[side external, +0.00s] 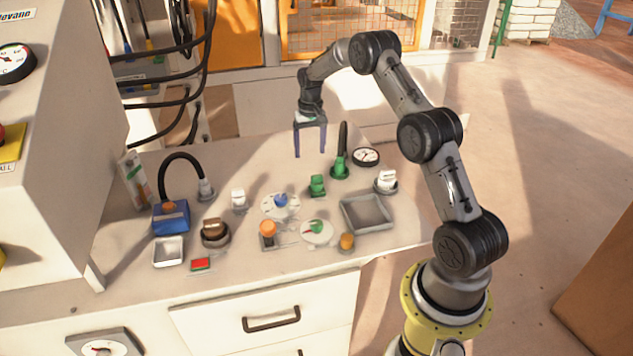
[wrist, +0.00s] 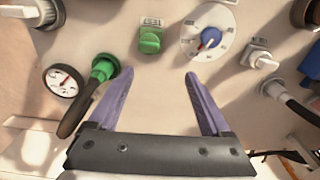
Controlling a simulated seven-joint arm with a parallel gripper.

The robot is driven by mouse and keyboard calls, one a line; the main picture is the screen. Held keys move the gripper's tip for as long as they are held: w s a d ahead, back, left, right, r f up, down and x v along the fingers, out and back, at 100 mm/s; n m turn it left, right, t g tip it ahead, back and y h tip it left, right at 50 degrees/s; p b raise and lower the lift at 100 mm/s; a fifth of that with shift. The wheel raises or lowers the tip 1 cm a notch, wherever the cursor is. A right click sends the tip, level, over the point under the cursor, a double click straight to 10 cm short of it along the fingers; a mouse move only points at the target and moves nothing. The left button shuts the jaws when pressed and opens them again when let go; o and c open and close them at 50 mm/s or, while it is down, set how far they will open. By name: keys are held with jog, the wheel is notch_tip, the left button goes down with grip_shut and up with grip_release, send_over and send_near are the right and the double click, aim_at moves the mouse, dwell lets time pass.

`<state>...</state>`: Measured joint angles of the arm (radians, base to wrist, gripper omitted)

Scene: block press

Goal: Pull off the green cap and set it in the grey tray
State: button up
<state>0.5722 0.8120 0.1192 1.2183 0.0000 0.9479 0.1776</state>
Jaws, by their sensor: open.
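Two green pieces could be the cap, and I cannot tell for certain which it is. One is a short green block-like piece (side external: 317,185) standing on the bench; in the wrist view it (wrist: 149,40) lies beyond the fingertips, roughly between their lines. The grey tray (side external: 345,212) is square, shallow and empty. My gripper (side external: 310,154) is open and empty above the back of the bench, apart from both; its fingers also show in the wrist view (wrist: 158,73).
A round gauge (side external: 366,156) lies near the hosed fitting. A white dial with a blue knob (side external: 281,201), an orange knob (side external: 267,228) and a dial with a green pointer (side external: 317,230) crowd the middle.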

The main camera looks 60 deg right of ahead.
aim_at(317, 176)
jog(key=shift+s+d+f, duration=0.25)
jog(key=shift+s+f, duration=0.15)
jog(key=shift+f, duration=0.25)
jog(key=shift+s+d+f, duration=0.2)
jog(key=shift+s+f, duration=0.15)
jog(key=shift+f, duration=0.25)
jog(key=shift+s+d, duration=0.15)
jog(key=shift+d, duration=0.05)
jog(key=shift+f, duration=0.1)
jog(key=shift+f, duration=4.4)
grip_shut()
